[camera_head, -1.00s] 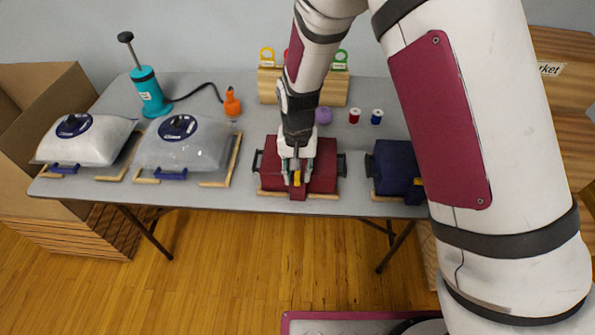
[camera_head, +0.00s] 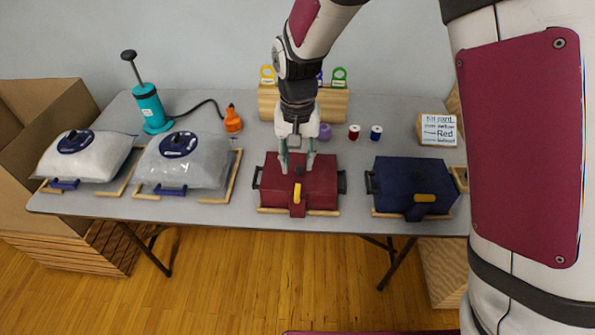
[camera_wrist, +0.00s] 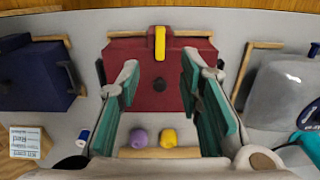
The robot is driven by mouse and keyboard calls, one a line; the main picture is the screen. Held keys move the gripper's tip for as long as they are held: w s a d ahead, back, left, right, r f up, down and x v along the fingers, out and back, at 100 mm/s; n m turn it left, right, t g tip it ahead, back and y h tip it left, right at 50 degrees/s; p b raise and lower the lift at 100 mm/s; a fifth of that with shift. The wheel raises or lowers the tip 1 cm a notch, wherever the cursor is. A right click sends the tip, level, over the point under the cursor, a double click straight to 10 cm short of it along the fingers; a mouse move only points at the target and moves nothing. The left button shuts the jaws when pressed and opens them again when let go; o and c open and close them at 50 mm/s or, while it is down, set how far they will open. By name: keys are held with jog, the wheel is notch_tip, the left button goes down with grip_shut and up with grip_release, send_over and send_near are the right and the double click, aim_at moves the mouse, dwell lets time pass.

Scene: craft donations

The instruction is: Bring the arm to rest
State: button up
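My gripper (camera_head: 297,163) points down over the dark red case (camera_head: 322,187), with its two fingers spread apart and nothing between them. In the wrist view, the open gripper (camera_wrist: 160,85) shows the red case (camera_wrist: 150,95) beyond and between its green-padded fingers. The yellow latch (camera_head: 297,193) on the red case's front strap is in plain sight and clear of the fingers. It also shows in the wrist view (camera_wrist: 160,42). I cannot tell exactly how far the fingertips are above the lid.
A navy case (camera_head: 410,178) stands to the right, and two clear bags (camera_head: 185,160) (camera_head: 82,157) stand to the left. Behind are a teal pump (camera_head: 150,108), an orange nozzle (camera_head: 232,120), spools (camera_head: 354,132) and a wooden rack (camera_head: 330,105). A lettered block (camera_head: 438,130) sits at back right.

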jog(key=shift+r, duration=0.55)
